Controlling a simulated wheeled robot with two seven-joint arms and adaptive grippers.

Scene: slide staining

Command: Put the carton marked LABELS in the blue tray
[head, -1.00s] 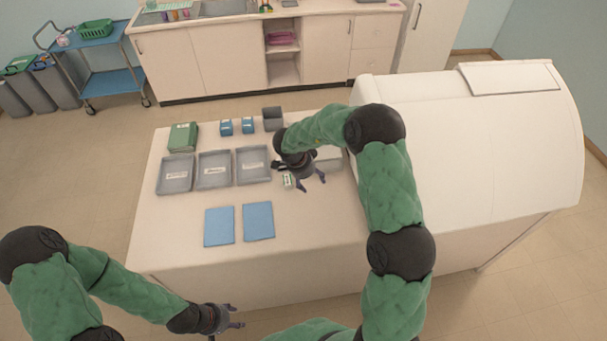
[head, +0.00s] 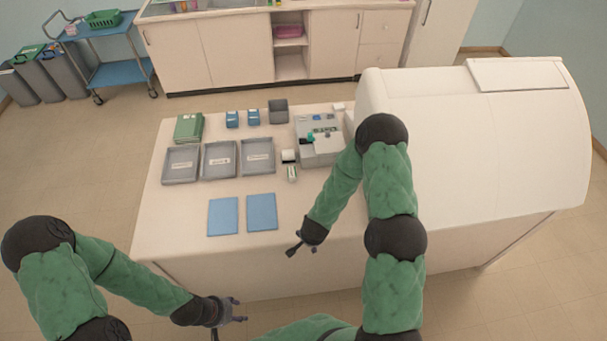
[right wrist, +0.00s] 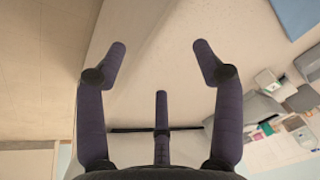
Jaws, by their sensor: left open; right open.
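A small pale carton with a green-marked label (head: 291,173) stands on the table right of the grey trays; its print is too small to read. Two small blue boxes (head: 232,119) (head: 253,117) with white labels stand behind the trays, also unreadable. Two flat blue rectangles (head: 223,216) (head: 262,211) lie at the table's front; I cannot tell whether either is a tray. My right gripper (head: 296,243) is open and empty near the table's front edge, apart from the cartons; its spread fingers show in the right wrist view (right wrist: 160,48). My left gripper (head: 240,309) is open and empty before the table.
Three grey labelled trays (head: 219,175) stand in a row, with a green stack (head: 188,127) and a grey bin (head: 278,111) behind. A grey device (head: 321,147) stands right of them, beside a large white cabinet (head: 470,150). The table's left front is clear.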

